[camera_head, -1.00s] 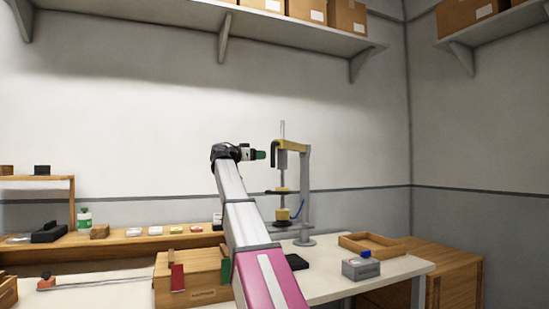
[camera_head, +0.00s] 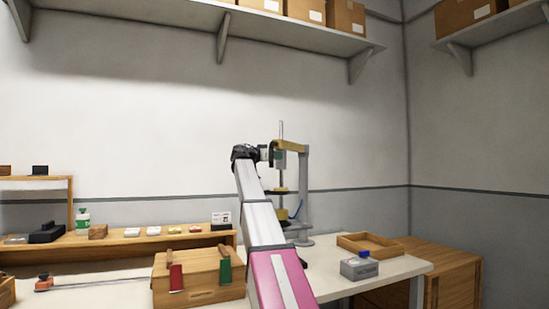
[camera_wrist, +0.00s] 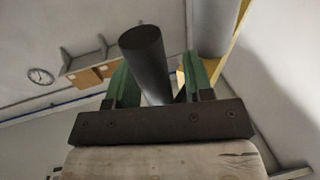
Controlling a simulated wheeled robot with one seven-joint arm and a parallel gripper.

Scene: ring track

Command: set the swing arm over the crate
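The swing arm has a yellow top bar (camera_head: 290,146) on a grey post (camera_head: 305,195) that stands on the table. A thin rod with yellow and black parts hangs from the bar, partly hidden behind my arm. My gripper (camera_head: 275,156) is at the hanging end of the bar. In the wrist view, a dark cylinder (camera_wrist: 143,55) stands between the green fingers of my gripper (camera_wrist: 158,85). The fingers are spread, with a gap seen at the right finger. A shallow open wooden tray (camera_head: 370,245), which may be the crate, lies right of the post.
A grey box with a blue top (camera_head: 360,266) sits in front of the tray. A wooden box (camera_head: 200,278) with red and green pieces stands left of my arm. A low wooden shelf (camera_head: 150,242) holds small items. A wall shelf (camera_head: 290,26) runs above.

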